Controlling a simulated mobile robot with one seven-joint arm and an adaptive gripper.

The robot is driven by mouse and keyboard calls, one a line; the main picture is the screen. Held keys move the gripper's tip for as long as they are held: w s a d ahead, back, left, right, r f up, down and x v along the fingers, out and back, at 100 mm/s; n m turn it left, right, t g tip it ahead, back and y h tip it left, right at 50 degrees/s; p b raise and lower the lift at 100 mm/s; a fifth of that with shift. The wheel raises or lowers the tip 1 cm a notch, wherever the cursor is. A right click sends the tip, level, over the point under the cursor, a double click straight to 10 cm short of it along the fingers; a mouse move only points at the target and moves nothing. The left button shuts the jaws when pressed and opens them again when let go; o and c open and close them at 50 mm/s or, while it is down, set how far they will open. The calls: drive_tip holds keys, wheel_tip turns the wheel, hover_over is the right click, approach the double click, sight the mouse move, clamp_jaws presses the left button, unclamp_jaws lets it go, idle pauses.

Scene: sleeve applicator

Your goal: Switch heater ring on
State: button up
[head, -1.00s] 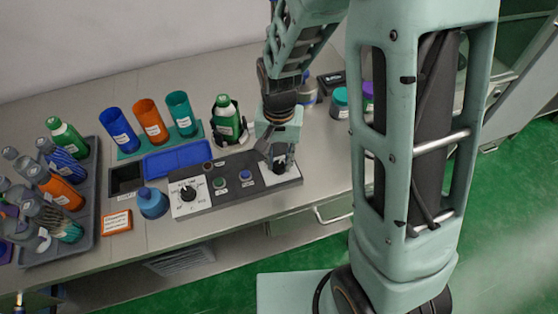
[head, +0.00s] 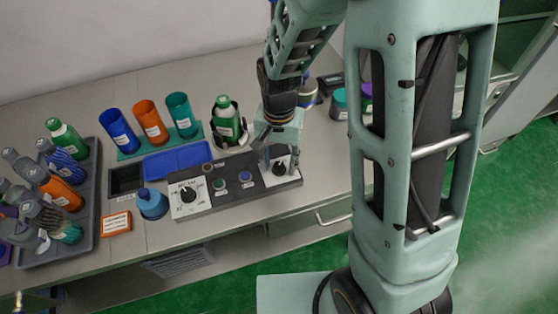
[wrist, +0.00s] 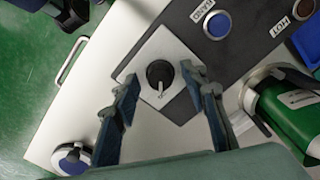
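A control panel (head: 212,196) lies on the bench. At its right end a black rotary knob (head: 280,168) sits on a white plate; it also shows in the wrist view (wrist: 159,72), its light pointer line toward the bottom of that picture. My gripper (wrist: 163,80) is open and empty, its fingers on either side of the knob and apart from it in the picture; in the head view my gripper (head: 281,163) is over the panel's right end. A green bottle (head: 226,118) stands in a ring-like holder behind the panel, also at right in the wrist view (wrist: 288,110).
The panel also has a larger dial (head: 188,193) at left and several buttons, including a blue one (head: 245,176). A tray of bottles (head: 85,240) is far left. Jars (head: 340,103) stand at back right.

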sight(279, 165)
drive_tip(key=shift+r, duration=0.1)
wheel_tip(279, 165, up, 12)
idle(0.6)
